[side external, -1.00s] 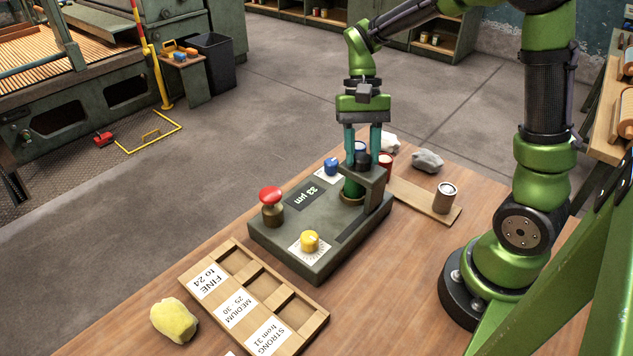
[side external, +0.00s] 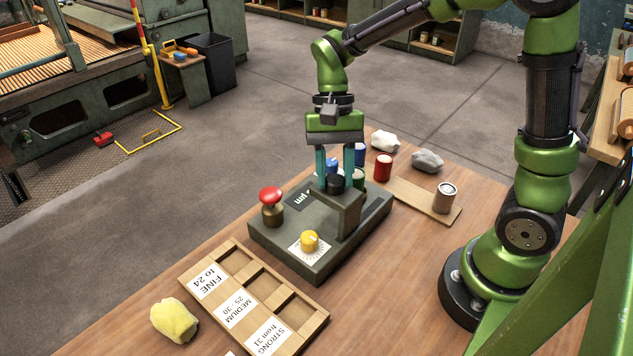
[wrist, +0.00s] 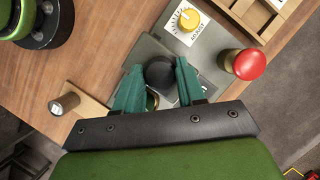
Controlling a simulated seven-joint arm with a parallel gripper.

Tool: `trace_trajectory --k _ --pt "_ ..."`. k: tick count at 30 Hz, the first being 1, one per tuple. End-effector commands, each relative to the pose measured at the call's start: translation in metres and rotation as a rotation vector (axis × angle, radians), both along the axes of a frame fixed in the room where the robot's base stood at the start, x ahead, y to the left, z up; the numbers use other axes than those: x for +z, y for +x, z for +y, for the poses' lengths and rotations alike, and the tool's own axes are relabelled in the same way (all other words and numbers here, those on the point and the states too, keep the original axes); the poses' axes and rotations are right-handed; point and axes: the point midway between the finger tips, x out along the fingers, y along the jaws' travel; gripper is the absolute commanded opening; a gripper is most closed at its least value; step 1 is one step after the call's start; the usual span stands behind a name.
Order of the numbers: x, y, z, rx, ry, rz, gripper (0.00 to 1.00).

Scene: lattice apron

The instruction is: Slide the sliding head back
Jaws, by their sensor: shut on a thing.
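The measuring device (side external: 285,235) sits on the wooden table. Its sliding head (side external: 347,215) is a grey-green block with a round black knob (side external: 335,184) on top. My gripper (side external: 335,180) points down with its teal fingers shut on the knob. In the wrist view the black knob (wrist: 159,72) shows between the two fingers. A green can (side external: 358,179) shows behind the head, partly hidden by my finger. The display (side external: 301,198) is partly covered by the head and gripper.

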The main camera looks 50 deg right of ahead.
Motion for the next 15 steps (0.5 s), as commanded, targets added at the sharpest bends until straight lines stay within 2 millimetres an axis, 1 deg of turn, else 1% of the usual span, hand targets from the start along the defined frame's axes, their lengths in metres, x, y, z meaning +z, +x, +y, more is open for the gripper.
trace_trajectory --k 1,6,7,11,15 --pt "0.0009 0.0008 0.0059 0.005 0.01 -0.003 0.0" --pt "0.0009 0.0008 0.0069 0.008 0.012 -0.003 0.0" --pt "0.0008 0.0007 0.007 0.008 0.012 -0.004 0.44" --pt "0.0007 0.0005 0.006 0.007 0.011 -0.002 0.64" --pt "0.0005 0.0004 0.0049 0.005 0.009 -0.002 0.65"
